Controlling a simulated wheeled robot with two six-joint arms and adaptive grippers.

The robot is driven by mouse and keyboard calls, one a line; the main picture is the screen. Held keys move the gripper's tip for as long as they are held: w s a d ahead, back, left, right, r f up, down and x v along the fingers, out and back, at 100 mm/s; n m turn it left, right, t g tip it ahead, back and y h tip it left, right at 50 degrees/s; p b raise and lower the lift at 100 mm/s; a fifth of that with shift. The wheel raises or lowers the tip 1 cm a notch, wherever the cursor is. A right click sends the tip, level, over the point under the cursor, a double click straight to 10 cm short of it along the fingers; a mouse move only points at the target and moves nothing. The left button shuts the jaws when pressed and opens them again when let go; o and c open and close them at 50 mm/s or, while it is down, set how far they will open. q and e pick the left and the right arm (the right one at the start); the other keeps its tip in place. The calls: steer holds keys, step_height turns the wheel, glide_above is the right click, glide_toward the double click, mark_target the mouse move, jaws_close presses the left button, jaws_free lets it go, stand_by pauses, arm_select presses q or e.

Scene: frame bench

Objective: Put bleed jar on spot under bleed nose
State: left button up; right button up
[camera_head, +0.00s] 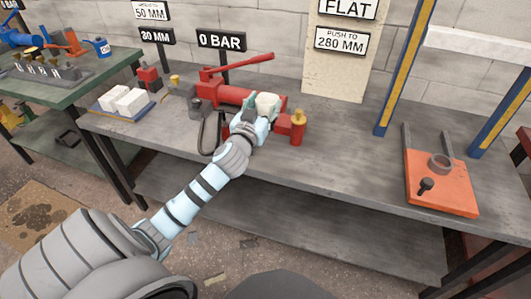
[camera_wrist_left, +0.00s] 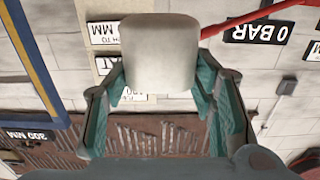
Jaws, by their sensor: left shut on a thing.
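The bleed jar is a cream-white rounded cylinder (camera_head: 267,103), held above the bench beside the red pump. My left gripper (camera_head: 263,112) is shut on it. In the left wrist view the jar (camera_wrist_left: 160,52) fills the top middle between the teal fingers of my gripper (camera_wrist_left: 160,85). The red pump (camera_head: 235,94) with its raised lever stands just behind and left of the jar. A red block with a brass knob (camera_head: 298,125) stands right of the gripper. I cannot make out the bleed nose or its spot; the gripper and jar cover part of that area. My right gripper is not in view.
The grey bench (camera_head: 345,150) is clear between the red block and an orange plate (camera_head: 437,182) with a ring and dark pin. Blue-yellow posts (camera_head: 405,65) rise at the right. A blue tray with white blocks (camera_head: 125,102) lies left. A 0 BAR sign (camera_head: 222,41) stands behind.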

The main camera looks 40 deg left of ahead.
arm_select(q)
step_height(320, 180, down, 12)
steer(key=b, duration=0.5)
steer(key=shift+f, duration=0.15)
steer(key=shift+f+b, duration=0.3)
steer(key=shift+f, duration=0.05)
step_height(320, 180, down, 3)
steer(key=shift+f+b, duration=0.1)
steer(key=shift+b, duration=1.05)
steer(key=shift+f, duration=0.2)
steer(key=shift+r, duration=0.2)
steer(key=shift+f, duration=0.25)
steer(key=o, duration=1.2)
steer(key=shift+r, duration=0.1)
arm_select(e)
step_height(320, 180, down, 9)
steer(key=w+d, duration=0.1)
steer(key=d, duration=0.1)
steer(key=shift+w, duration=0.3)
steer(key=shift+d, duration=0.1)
